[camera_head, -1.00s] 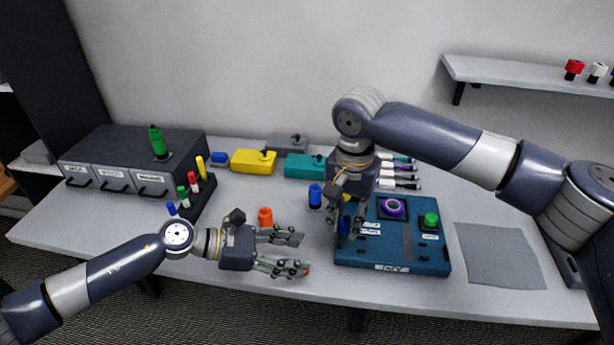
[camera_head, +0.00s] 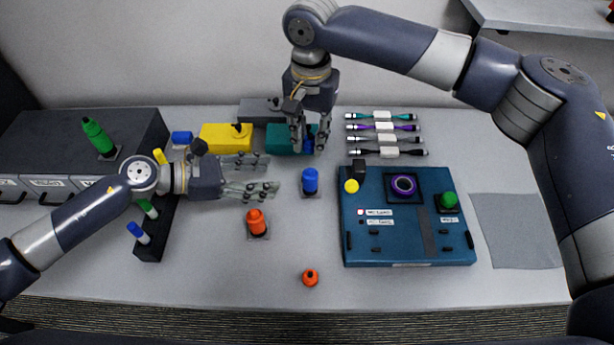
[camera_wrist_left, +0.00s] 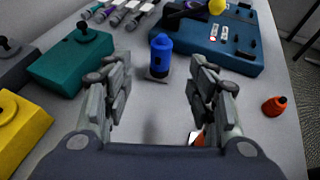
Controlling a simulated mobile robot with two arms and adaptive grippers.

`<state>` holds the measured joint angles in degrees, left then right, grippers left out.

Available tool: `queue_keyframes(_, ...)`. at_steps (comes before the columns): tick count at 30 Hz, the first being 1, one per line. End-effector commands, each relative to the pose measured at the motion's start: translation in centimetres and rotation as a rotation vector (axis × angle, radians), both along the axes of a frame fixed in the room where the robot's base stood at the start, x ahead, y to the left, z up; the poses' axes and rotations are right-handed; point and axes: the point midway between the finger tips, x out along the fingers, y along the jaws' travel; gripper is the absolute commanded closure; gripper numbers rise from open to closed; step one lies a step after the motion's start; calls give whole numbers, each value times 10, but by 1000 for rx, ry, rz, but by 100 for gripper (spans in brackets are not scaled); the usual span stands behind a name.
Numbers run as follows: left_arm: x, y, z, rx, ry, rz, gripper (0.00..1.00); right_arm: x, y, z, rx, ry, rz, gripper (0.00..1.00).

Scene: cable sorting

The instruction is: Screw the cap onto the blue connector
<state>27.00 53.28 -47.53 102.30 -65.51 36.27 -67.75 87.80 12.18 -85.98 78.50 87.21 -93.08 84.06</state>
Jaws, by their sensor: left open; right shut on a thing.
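The blue connector (camera_head: 310,181) stands upright on a small grey base in the middle of the table. It also shows ahead of the open fingers in the left wrist view (camera_wrist_left: 161,56). My left gripper (camera_head: 271,173) is open and empty just left of the connector, apart from it, fingers pointing toward it. My right gripper (camera_head: 310,142) points down behind the connector, in front of the teal box. It is shut on a small blue piece (camera_head: 308,146), which looks like the cap; the fingers hide most of it.
An orange connector (camera_head: 256,224) stands nearer, with a loose orange cap (camera_head: 310,278) toward the front. A blue panel box (camera_head: 415,253) lies to the right. Teal (camera_head: 276,135) and yellow (camera_head: 224,140) boxes stand behind. Cables (camera_head: 383,127) lie at the back.

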Motion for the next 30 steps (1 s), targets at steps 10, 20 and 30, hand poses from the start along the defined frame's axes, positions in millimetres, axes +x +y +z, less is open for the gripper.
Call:
queue_keyframes(10,2,-6,-2,-1,-1,0,48,0,0,0,0,0,0,85)
queue_keyframes(20,19,-56,-23,-2,-1,-2,48,0,0,0,0,0,0,85)
queue_keyframes(30,35,-98,-42,-2,-1,0,48,0,0,0,0,0,0,85)
